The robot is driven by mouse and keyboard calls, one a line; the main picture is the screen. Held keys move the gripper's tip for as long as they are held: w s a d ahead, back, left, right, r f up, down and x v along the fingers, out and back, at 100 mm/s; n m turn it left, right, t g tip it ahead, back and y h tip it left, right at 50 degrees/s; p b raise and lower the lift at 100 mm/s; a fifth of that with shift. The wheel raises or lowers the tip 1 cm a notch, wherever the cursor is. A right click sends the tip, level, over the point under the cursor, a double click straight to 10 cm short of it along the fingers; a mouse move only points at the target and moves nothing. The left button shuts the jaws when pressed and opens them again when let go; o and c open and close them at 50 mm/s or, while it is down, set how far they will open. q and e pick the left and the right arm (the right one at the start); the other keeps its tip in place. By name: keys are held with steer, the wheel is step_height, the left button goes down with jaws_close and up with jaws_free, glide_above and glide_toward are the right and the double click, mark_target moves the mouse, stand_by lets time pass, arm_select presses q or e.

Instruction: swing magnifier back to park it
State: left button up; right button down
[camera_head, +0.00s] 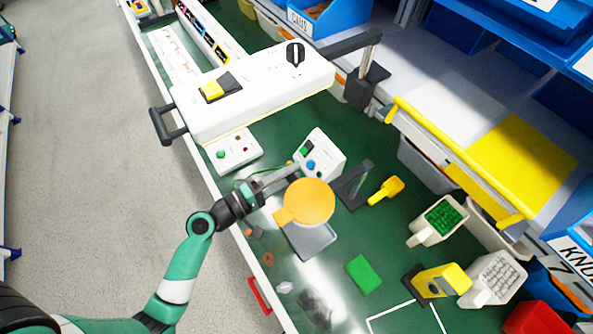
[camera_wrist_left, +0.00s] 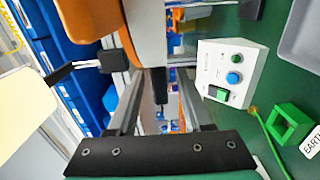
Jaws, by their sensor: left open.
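An orange round head with a short tab, which looks like the magnifier (camera_head: 310,200), hangs above the green bench mat in the head view. My left gripper (camera_head: 292,171) is open, just above and left of the orange head in the head view. Its two fingers (camera_wrist_left: 161,108) show apart in the wrist view. I cannot tell whether they touch the orange part. My right gripper is not in view.
A white lamp-like box (camera_head: 262,92) with a black rotary knob (camera_head: 295,54) overhangs the bench behind the gripper. A white control box (camera_head: 320,153) stands near the fingers. A grey tray (camera_head: 308,242) lies under the orange head. A green block (camera_head: 363,274) lies in front.

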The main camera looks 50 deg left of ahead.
arm_select(q)
jaws_close()
stand_by(1.3)
